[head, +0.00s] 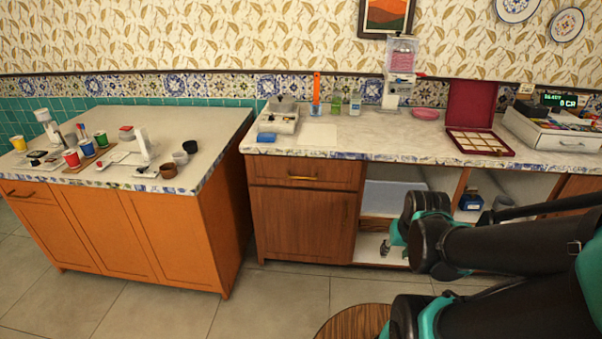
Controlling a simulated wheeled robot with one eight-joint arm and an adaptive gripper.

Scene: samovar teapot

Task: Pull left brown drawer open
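A brown wooden cabinet stands in the middle of the head view. Its top drawer (302,176) has a horizontal brass handle (302,178) and looks closed, its front flush with the cabinet. A brown door (300,222) lies below it. My black and teal arm comes in from the right, in front of the open shelves and to the right of this drawer, apart from it. I cannot make out any gripper fingers.
An orange cabinet (165,240) with cups on its counter stands at the left, its small drawer (27,191) closed. A round wooden top (355,322) stands low in front. Open shelves (393,198) are right of the brown cabinet. The tiled floor (275,300) before it is clear.

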